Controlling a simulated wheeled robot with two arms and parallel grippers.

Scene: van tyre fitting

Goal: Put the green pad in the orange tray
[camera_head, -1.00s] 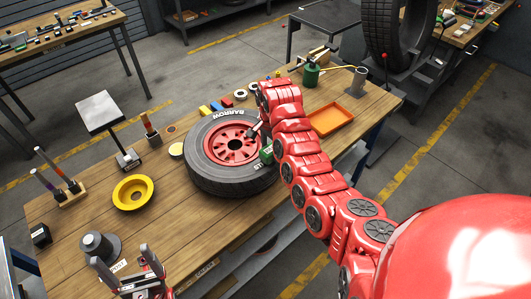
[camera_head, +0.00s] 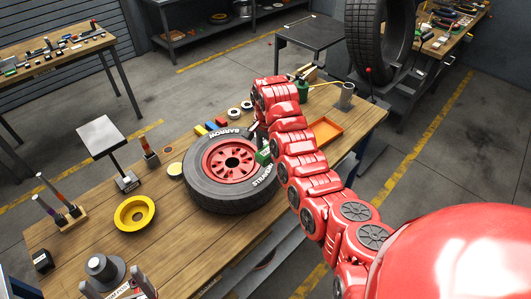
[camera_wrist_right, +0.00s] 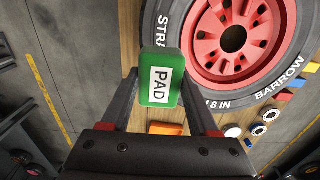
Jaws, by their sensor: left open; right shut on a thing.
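The green pad (camera_head: 263,157), a small block with a white PAD label, is held between the fingers of my right gripper (camera_wrist_right: 160,76). It shows clearly in the right wrist view (camera_wrist_right: 160,62). In the head view the pad appears in front of the tyre's right edge, and my right arm partly covers the gripper. The orange tray (camera_head: 329,130) lies on the bench to the right of my right arm, which hides its left part. A piece of the tray shows in the wrist view (camera_wrist_right: 165,128). My left gripper (camera_head: 114,284) is open at the bottom left, partly cut off.
The tyre with red rim (camera_head: 232,180) lies on the bench left of my right arm. A yellow ring (camera_head: 135,213), a grey weight (camera_head: 104,270) and coloured blocks (camera_head: 215,127) stand around it. A green can (camera_head: 302,88) and grey cup (camera_head: 346,96) stand behind the tray.

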